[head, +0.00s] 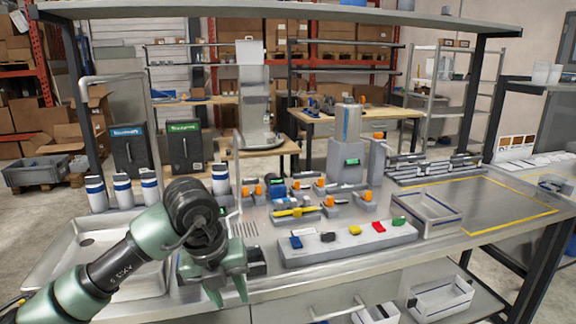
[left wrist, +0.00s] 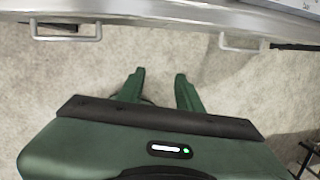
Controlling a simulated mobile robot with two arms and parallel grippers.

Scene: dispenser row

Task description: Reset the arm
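My left arm (head: 125,262) comes in from the lower left of the head view and reaches to the front edge of the workbench. My left gripper (head: 230,297) hangs at that edge with its green fingers pointing down. In the left wrist view my left gripper (left wrist: 160,74) has its two fingers apart with nothing between them, over bare floor. My right arm and right gripper do not show in either view.
The workbench (head: 270,312) is close to my left gripper. On it are a sink (head: 66,255), a grey block with coloured switches (head: 330,250), several dispensers and a metal tray (head: 425,215). Drawer handles (left wrist: 66,31) line the front. The floor below is clear.

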